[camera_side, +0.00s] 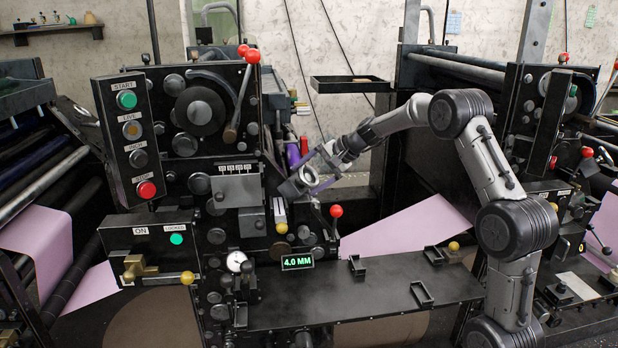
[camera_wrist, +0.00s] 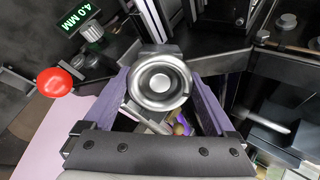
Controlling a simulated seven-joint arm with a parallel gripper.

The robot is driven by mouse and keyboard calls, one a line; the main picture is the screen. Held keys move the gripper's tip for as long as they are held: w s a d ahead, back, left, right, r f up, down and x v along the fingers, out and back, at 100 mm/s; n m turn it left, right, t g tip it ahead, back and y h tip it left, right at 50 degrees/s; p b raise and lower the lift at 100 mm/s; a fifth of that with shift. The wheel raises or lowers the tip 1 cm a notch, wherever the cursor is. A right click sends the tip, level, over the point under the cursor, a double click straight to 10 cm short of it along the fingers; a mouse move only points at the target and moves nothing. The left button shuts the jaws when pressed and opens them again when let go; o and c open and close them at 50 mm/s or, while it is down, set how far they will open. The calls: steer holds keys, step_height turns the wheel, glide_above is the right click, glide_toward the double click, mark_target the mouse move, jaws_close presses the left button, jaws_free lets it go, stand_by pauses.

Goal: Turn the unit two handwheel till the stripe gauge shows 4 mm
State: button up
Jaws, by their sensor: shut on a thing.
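The handwheel is a round silver metal knob (camera_wrist: 160,82) with a ringed face, in the middle of the wrist view. My gripper (camera_wrist: 160,75) has its two purple fingers on either side of it, shut on it. In the side view my gripper (camera_side: 307,177) reaches in from the right to the front of the dark press unit, where the fingers partly hide the wheel. The stripe gauge (camera_side: 297,262) is a small display with green digits reading 4.0 MM. It also shows in the wrist view (camera_wrist: 80,19), at the upper left, with the same reading.
A red-knobbed lever (camera_side: 336,211) stands just right of and below my gripper; its red ball (camera_wrist: 55,82) is at left in the wrist view. A control panel with coloured buttons (camera_side: 131,140) is at left. A dark shelf (camera_side: 350,300) with small black brackets lies below.

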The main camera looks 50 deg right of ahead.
steer(key=shift+r+m, duration=0.1)
steer(key=shift+m, duration=0.3)
steer(key=o, duration=1)
steer(key=shift+o, duration=0.2)
steer(key=v, duration=1.3)
steer(key=shift+s+r, duration=0.2)
steer(key=shift+s, duration=0.15)
